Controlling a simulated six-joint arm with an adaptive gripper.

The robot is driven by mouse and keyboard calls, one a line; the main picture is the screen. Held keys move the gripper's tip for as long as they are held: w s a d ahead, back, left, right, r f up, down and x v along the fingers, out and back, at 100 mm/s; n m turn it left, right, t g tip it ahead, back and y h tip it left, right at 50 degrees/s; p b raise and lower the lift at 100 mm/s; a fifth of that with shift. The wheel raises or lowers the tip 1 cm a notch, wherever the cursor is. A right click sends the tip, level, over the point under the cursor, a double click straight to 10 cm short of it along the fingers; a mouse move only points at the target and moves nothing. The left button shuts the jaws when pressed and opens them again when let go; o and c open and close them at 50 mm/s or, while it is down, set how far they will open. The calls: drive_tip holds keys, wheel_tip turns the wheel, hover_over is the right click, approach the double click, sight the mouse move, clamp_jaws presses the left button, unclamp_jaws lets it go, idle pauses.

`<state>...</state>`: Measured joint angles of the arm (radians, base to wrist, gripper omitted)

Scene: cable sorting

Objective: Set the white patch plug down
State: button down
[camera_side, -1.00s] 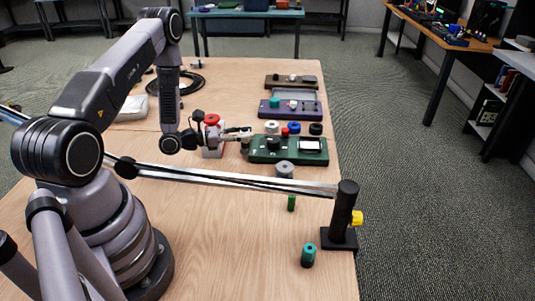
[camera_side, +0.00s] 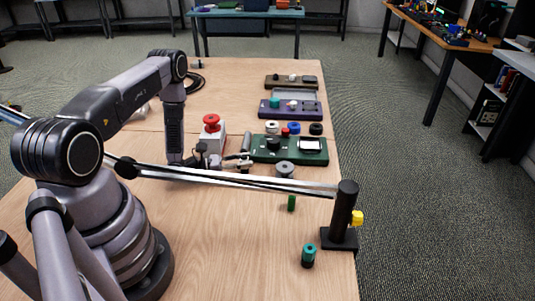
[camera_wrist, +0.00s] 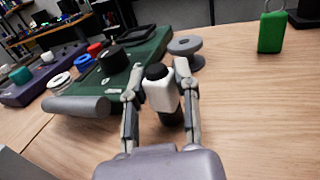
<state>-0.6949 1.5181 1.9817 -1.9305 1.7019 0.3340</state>
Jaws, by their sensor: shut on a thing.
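The white patch plug (camera_wrist: 160,92) has a white body with a black top and a dark lower end. My gripper (camera_wrist: 158,80) is shut on it, one finger on each side, in the wrist view. In the side view my gripper (camera_side: 240,164) is low over the wooden table, just left of the green board's near-left corner. The plug is too small to make out clearly there. I cannot tell whether its lower end touches the table.
The green board (camera_side: 272,156) with a black knob is beside my gripper. A grey spool (camera_side: 284,169), a grey cylinder (camera_wrist: 77,106), a green block (camera_wrist: 271,32) and a red button box (camera_side: 211,138) are nearby. A metal rail (camera_side: 230,178) crosses in front. Bare table lies right in the wrist view.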

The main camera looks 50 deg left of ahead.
drive_tip(key=shift+f, duration=0.35)
drive_tip(key=shift+f, duration=0.15)
drive_tip(key=c, duration=0.8)
unclamp_jaws()
drive_tip(key=shift+a, duration=0.1)
